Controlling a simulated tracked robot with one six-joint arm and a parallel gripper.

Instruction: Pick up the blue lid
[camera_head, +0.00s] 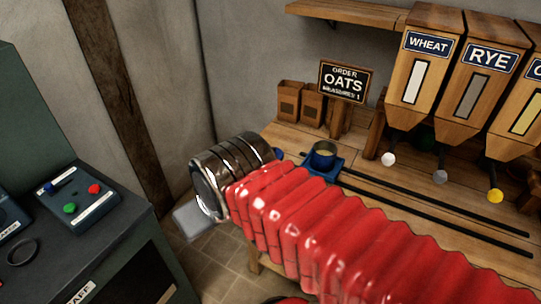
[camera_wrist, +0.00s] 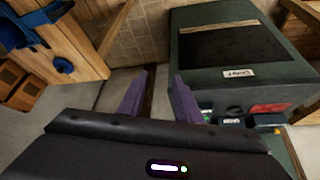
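A small round blue lid (camera_wrist: 62,65) lies on the wooden bench in the wrist view, at the upper left near the bench edge. In the head view a bit of the lid (camera_head: 279,154) shows just past the metal end of my arm, which hides part of it. My gripper (camera_wrist: 160,76) has two purple fingers, apart with nothing between them. It points at floor between the bench and the dark green cabinet, to the right of the lid in the wrist view.
A blue holder (camera_head: 329,170) with a cup (camera_head: 323,151) stands on the bench beside two dark rails. Wheat and rye hoppers (camera_head: 419,72) stand at the right. An order sign (camera_head: 345,82) reads oats, measures 1. The dark green cabinet (camera_head: 75,240) carries a button box (camera_head: 77,203).

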